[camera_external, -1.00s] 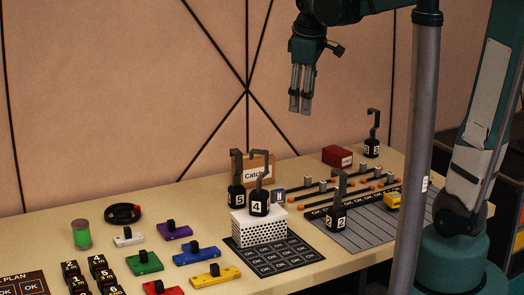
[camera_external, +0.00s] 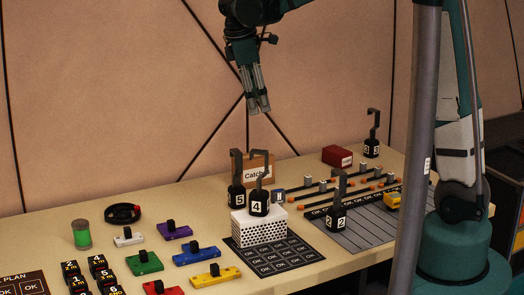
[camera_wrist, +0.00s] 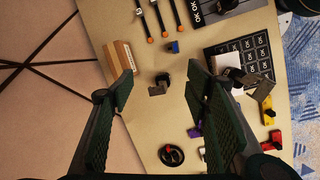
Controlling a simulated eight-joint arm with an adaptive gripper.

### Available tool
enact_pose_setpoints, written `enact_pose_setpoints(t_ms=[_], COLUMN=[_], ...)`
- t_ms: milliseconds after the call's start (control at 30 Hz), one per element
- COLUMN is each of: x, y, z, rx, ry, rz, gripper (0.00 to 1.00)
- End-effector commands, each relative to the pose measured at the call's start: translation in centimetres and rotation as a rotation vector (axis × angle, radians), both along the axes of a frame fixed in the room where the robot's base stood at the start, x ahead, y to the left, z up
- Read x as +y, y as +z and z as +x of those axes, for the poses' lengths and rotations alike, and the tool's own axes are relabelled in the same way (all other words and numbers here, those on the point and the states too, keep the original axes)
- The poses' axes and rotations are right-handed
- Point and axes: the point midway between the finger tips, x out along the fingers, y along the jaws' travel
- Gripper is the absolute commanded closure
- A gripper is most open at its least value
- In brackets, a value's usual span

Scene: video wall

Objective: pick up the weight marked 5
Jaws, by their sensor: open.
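The weight marked 5 (camera_external: 237,197) is a black block with a white number and a dark hook on top. It stands upright on the table, beside the back left of a white perforated box. In the wrist view a dark weight with a hook (camera_wrist: 165,79), apparently this one, lies between my finger pads in the picture. My gripper (camera_external: 260,111) is open and empty, pointing down, well above the table and the hooks. In the wrist view its two fingers (camera_wrist: 160,84) are spread apart.
The weight marked 4 (camera_external: 259,205) stands on the white box (camera_external: 262,227), its hook close to the 5's hook. A cardboard "Catch" sign (camera_external: 262,164) stands close behind. Another hooked weight (camera_external: 336,219) is to the right. Coloured blocks lie at front left.

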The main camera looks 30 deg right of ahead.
Motion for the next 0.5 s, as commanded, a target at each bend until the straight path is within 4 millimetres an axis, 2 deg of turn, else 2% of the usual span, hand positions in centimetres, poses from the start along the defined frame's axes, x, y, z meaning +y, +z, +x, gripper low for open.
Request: enact_pose_setpoints(t_ms=[200,500], x=[2.5,5.4], y=[-1.3,-3.4], z=[2.4,4.5], rx=[0.066,0.145], ry=[0.088,0.187], rz=[-0.046,-0.096], gripper=[0.52,0.52])
